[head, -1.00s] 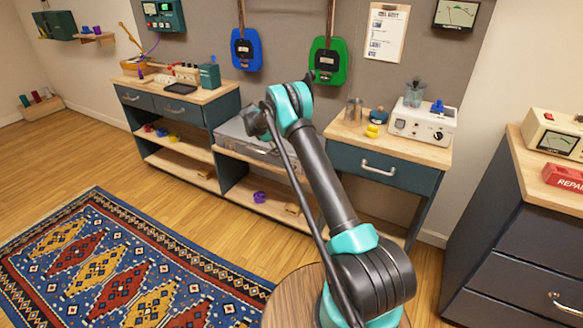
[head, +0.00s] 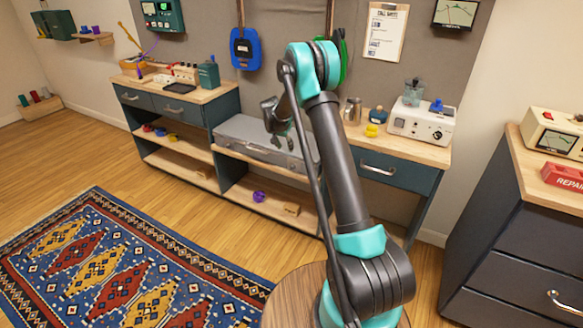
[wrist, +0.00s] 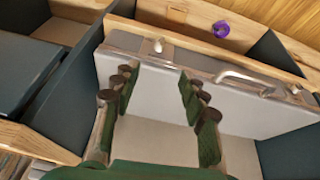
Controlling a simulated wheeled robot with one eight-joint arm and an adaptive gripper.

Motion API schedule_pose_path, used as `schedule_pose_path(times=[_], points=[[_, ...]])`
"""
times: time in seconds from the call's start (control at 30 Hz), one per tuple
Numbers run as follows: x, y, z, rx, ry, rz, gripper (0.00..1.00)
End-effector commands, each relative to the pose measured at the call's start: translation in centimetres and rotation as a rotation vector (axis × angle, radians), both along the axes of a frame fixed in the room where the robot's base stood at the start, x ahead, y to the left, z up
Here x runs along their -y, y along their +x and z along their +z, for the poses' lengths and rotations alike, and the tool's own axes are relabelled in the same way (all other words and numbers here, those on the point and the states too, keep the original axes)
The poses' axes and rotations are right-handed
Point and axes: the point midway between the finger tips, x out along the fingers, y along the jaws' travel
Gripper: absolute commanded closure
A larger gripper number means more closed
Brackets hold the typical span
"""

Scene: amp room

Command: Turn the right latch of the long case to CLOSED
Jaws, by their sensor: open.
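The long grey case (head: 243,131) lies in the bay between the two drawer units, its front facing me. It shows from above in the wrist view (wrist: 235,115), where left and right are reversed. The right latch (wrist: 155,46), a small metal piece on the case's front edge, appears left of the handle (wrist: 245,76) there. The other latch (wrist: 294,89) is farther right in that view. My gripper (wrist: 156,82) is open and empty, its green-padded fingers over the case, with the right latch beyond the gap between the tips. Contact cannot be told. In the head view my gripper (head: 276,116) is above the case.
Drawer units (head: 392,174) flank the case. A purple object (head: 259,197) and a wooden block (head: 291,209) sit on the shelf below.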

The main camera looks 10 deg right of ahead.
Motion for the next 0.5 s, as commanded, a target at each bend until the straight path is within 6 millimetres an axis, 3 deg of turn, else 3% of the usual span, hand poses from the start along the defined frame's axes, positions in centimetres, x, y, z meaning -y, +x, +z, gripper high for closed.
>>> schedule_pose_path(times=[0.23,0.5], points=[[0.3,0.2,-0.9,0.02,0.026,-0.06,0.57],[1.4,1.7,-5.3,0.02,0.025,-0.058,0.57]])
